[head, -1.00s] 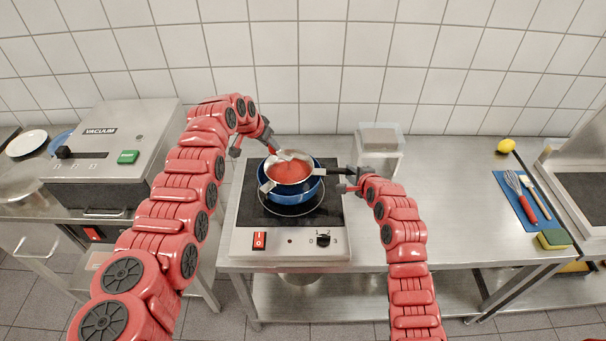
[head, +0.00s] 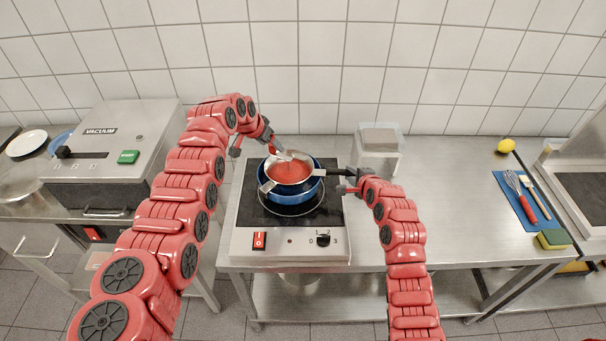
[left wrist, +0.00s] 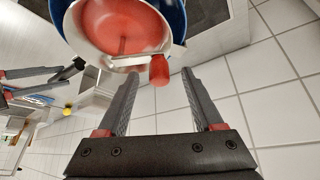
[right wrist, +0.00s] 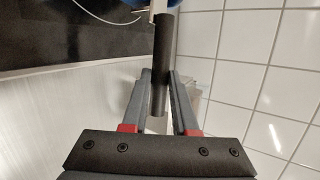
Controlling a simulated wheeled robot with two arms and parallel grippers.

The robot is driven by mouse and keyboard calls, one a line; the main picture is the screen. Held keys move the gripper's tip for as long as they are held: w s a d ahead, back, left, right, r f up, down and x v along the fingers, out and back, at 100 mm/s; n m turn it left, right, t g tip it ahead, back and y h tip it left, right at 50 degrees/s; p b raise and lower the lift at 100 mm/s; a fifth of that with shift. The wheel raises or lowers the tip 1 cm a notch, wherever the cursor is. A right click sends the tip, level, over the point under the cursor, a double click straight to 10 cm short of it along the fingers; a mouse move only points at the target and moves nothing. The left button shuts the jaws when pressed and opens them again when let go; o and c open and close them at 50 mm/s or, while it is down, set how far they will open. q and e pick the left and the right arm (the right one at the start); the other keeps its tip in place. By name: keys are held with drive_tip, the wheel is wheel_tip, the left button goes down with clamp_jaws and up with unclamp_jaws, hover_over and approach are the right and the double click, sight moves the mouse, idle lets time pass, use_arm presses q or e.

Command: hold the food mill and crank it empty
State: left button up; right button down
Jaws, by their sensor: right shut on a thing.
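The food mill (head: 268,187) is a pale metal bowl holding red puree (head: 291,172). It sits on a blue pot (head: 292,198) on the hob. Its black handle (right wrist: 162,62) points right, and my right gripper (head: 347,180) is shut on it; the fingers also show on the handle in the right wrist view (right wrist: 164,80). In the left wrist view the pale crank arm (left wrist: 125,61) crosses the bowl and ends in a red knob (left wrist: 159,70). My left gripper (left wrist: 159,76) is open, its fingers apart on either side of the knob without visible contact.
The hob (head: 289,240) has a red switch and a dial in front. A vacuum machine (head: 120,150) stands left. A clear container (head: 380,150) stands right of the pot. A blue mat (head: 524,206) with utensils, a sponge (head: 553,239) and a lemon (head: 506,146) lie farther right.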

idle(0.6)
use_arm(q)
drive_tip(key=shift+r, duration=4)
drive_tip(key=shift+c, duration=0.4)
drive_tip(key=shift+f, duration=0.1)
drive_tip(key=shift+f, duration=3.9)
